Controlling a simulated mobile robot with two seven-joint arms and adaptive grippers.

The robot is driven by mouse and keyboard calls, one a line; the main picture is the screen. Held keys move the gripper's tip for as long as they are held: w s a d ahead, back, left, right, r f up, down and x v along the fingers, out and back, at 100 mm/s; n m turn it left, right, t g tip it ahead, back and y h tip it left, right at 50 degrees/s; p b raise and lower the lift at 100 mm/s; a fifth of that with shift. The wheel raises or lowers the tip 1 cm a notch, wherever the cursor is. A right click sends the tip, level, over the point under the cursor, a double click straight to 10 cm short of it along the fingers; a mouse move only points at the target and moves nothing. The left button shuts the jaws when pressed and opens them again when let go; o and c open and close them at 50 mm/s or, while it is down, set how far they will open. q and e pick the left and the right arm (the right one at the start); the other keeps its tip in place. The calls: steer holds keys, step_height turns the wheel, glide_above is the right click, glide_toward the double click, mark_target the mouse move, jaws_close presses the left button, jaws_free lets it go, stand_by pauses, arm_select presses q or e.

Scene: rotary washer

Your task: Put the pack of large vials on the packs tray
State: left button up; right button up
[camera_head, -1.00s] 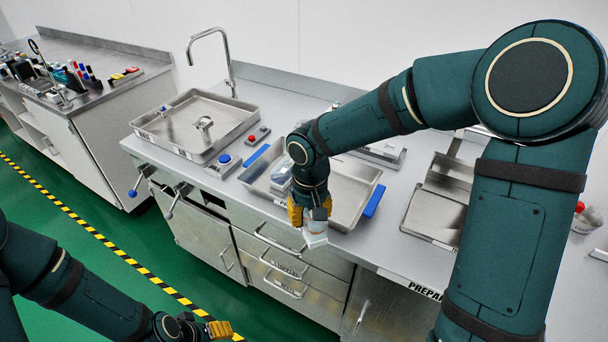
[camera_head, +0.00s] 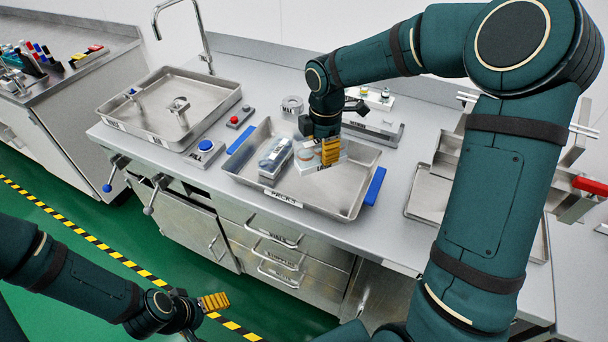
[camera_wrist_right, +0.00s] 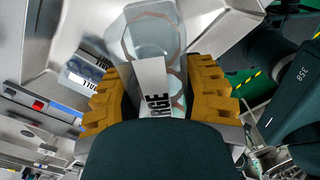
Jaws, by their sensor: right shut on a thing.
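The pack of large vials (camera_head: 308,158) is a clear pack of round vials; its label, partly readable as "...RGE", faces the right wrist view (camera_wrist_right: 152,85). My right gripper (camera_head: 330,151) is shut on it, with yellow fingers on both sides (camera_wrist_right: 158,92). The packs tray (camera_head: 338,207) is a shallow metal tray with blue handles and a "PACKS" label on its front. The held pack is over or in the tray; I cannot tell whether it touches the floor. My left gripper (camera_head: 214,302) is low at the left, away from the bench; its jaw gap does not show.
Another pack (camera_head: 275,155) lies in the tray just left of the held one. The tray's right part is bare. A sink-like basin (camera_head: 170,107), a blue button (camera_head: 205,145) and a red button (camera_head: 234,120) are to the left. A metal device (camera_head: 374,129) stands behind.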

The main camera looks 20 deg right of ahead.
steer(key=d+n, duration=0.1)
steer(key=n, duration=0.1)
steer(key=d+n, duration=0.2)
steer(key=n, duration=0.1)
steer(key=shift+w+b, duration=0.35)
steer(key=shift+w, duration=0.05)
steer(key=n, duration=0.1)
steer(key=d+n, duration=0.1)
steer(key=shift+w+d+n, duration=0.15)
steer(key=shift+d+n, duration=0.15)
steer(key=shift+n, duration=0.1)
steer(key=shift+f, duration=0.15)
step_height(320, 180, down, 10)
steer(key=b, duration=0.2)
steer(key=shift+b, duration=0.35)
steer(key=shift+f, duration=0.15)
steer(key=o, duration=1.1)
steer(key=shift+o, duration=0.2)
